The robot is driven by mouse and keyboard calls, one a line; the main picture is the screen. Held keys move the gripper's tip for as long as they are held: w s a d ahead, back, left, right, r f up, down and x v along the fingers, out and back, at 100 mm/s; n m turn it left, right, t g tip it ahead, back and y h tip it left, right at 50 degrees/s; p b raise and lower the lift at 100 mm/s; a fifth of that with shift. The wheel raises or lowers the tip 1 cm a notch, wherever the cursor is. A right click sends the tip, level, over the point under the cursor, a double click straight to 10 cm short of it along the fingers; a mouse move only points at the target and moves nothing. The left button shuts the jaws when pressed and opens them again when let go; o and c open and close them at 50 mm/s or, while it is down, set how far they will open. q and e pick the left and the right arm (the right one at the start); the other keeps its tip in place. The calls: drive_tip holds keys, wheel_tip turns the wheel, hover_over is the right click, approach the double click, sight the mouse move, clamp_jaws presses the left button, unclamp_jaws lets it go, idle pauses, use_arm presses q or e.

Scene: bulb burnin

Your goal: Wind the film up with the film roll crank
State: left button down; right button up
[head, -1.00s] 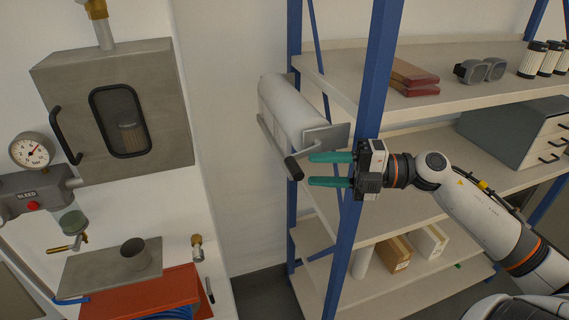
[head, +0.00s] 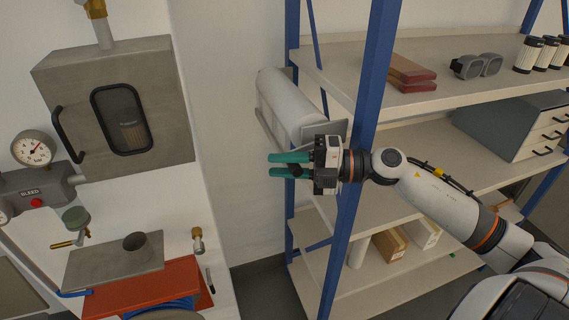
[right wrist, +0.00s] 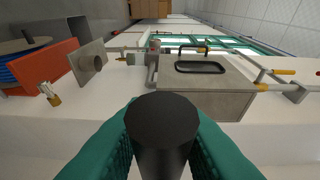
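The white film roll (head: 288,98) hangs in a grey wall holder by the blue shelf post, left of the rack. Its crank has a dark round handle (right wrist: 163,122), which fills the lower middle of the right wrist view. My right gripper (head: 270,165) has its green fingers on either side of this handle, and they look closed against it. In the head view the fingers and gripper body hide most of the crank. My left gripper is not in view.
The blue shelf post (head: 362,140) stands just behind my right gripper. A grey chamber with a window (head: 165,115) is on the wall at left. Shelves hold red blocks (head: 412,75), goggles (head: 476,66) and a drawer cabinet (head: 505,122).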

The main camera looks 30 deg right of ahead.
clamp_jaws()
drive_tip(key=shift+f+g+h+p, duration=0.3)
drive_tip(key=shift+f+h+p, duration=0.15)
drive_tip(key=shift+p, duration=0.2)
drive_tip(key=shift+o, duration=2.3)
unclamp_jaws()
drive_tip(key=shift+d, duration=0.1)
drive_tip(key=shift+s+d, duration=0.35)
drive_tip(key=shift+d, duration=0.1)
drive_tip(key=b+v, duration=0.2)
drive_tip(key=v, duration=0.9)
drive_tip(key=shift+b, duration=0.4)
